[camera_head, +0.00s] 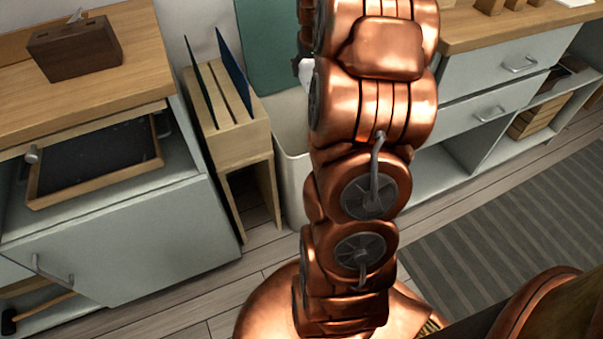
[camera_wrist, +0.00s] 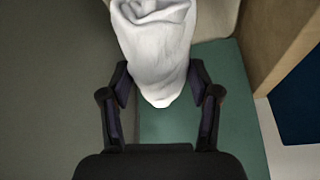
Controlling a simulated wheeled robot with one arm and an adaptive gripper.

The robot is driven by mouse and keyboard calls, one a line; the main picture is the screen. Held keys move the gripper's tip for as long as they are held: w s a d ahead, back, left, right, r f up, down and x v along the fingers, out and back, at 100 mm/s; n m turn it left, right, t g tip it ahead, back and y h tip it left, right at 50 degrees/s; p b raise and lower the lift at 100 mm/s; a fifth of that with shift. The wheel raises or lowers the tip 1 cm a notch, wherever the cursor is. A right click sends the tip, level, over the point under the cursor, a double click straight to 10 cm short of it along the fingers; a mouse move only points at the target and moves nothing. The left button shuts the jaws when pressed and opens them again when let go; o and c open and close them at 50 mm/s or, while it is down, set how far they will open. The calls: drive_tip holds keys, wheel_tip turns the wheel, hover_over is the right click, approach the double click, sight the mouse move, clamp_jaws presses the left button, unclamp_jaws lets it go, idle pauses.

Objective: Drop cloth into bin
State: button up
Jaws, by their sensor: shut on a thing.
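My gripper (camera_wrist: 160,84) is shut on a white, bunched cloth (camera_wrist: 155,40) in the wrist view. The cloth lies between the two dark fingers, with its narrow lower end between them and its wider folds beyond the fingertips. In the head view my copper arm hides most of the gripper; a small white patch, likely the cloth (camera_head: 305,73), shows at the arm's left edge. A pale bin (camera_head: 291,177) stands on the floor behind my arm, partly hidden by it. The patch appears above the bin in the picture; whether it is directly over the opening I cannot tell.
A wooden rack (camera_head: 232,120) with upright dark panels stands just left of the bin. A cabinet (camera_head: 130,225) with an open drawer (camera_head: 95,160) and a brown tissue box (camera_head: 75,48) is at left. A drawer cabinet (camera_head: 500,70) and striped rug (camera_head: 500,235) are at right. A green panel (camera_head: 268,45) is behind.

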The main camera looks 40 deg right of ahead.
drive_tip(key=shift+f+b, duration=1)
drive_tip(key=shift+f, duration=0.6)
wheel_tip(320, 180, down, 6)
drive_tip(key=shift+r+b, duration=0.1)
drive_tip(key=shift+b, duration=1.1)
drive_tip(key=o, duration=1.2)
drive_tip(key=v, duration=1.2)
drive_tip(key=shift+s, duration=0.1)
drive_tip(key=shift+a, duration=0.1)
